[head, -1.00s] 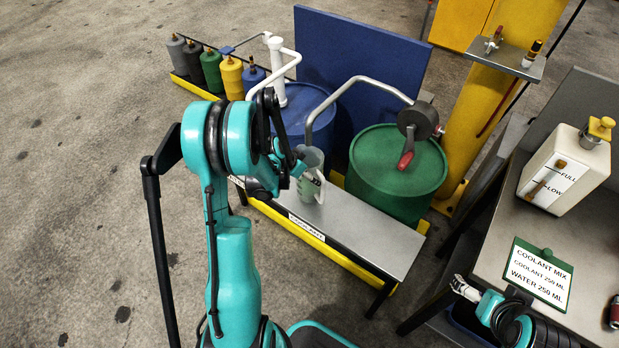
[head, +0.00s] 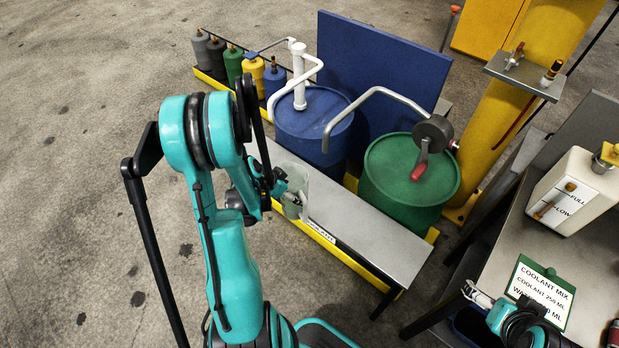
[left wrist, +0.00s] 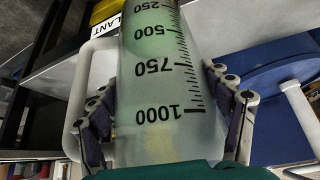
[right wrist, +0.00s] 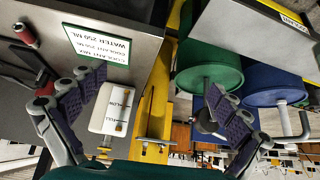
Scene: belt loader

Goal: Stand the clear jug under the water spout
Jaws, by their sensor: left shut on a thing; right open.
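The clear jug (head: 299,203), with black volume marks, appears upright at the bench's front edge in the head view; I cannot tell whether it touches the bench. My left gripper (head: 283,190) is shut on it. In the left wrist view the jug (left wrist: 160,85) fills the middle, fingers on both sides, its white handle (left wrist: 85,90) at left. The white spout pipe (head: 270,98) on the blue drum (head: 313,125) ends behind and left of the jug. A grey spout pipe (head: 350,100) from the green drum (head: 408,180) ends right of it. My right gripper (head: 476,293) is open and empty.
The grey bench (head: 370,235) has clear room right of the jug. Several coloured bottles (head: 235,64) stand at back left. At right, a table holds a white tank (head: 568,190) and a coolant mix sign (head: 540,292).

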